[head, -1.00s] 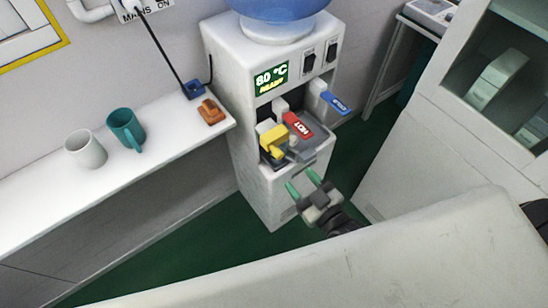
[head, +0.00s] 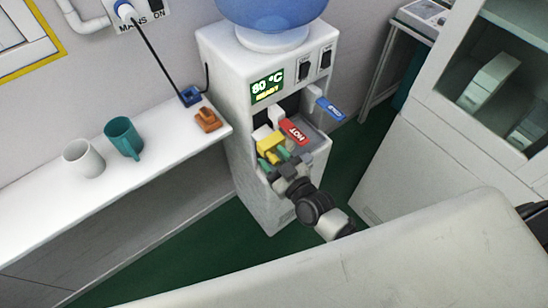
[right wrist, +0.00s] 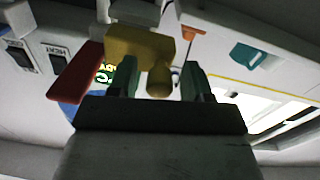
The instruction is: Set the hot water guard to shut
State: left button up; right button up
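The water dispenser (head: 250,60) stands beyond the shelf's right end. Its yellow hot water guard (head: 271,143) sits at the hot tap, beside the red HOT lever (head: 293,131). My right gripper (head: 274,158) is at the guard, with its green fingertips spread. In the right wrist view the yellow guard (right wrist: 138,45) is just ahead, and its round knob lies between the two open fingers (right wrist: 160,82) with a gap on each side. The red lever (right wrist: 76,72) is left of them. My left gripper is not in view.
A blue COLD lever (head: 330,108) is right of the red one. The display (head: 267,87) reads 80 °C. The white shelf (head: 60,215) at left holds a white mug (head: 83,158), a teal mug (head: 124,137) and an orange object (head: 207,120). A pale surface (head: 400,260) fills the foreground.

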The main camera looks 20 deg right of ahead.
aim_at(281, 144)
grip_shut()
jog(key=d, duration=0.2)
jog(key=w+d, duration=0.1)
jog(key=shift+w+d, duration=0.2)
jog(key=shift+d, duration=0.15)
jog(key=shift+o, duration=0.4)
grip_release()
jog(key=shift+r, duration=0.1)
jog(key=shift+d, duration=0.1)
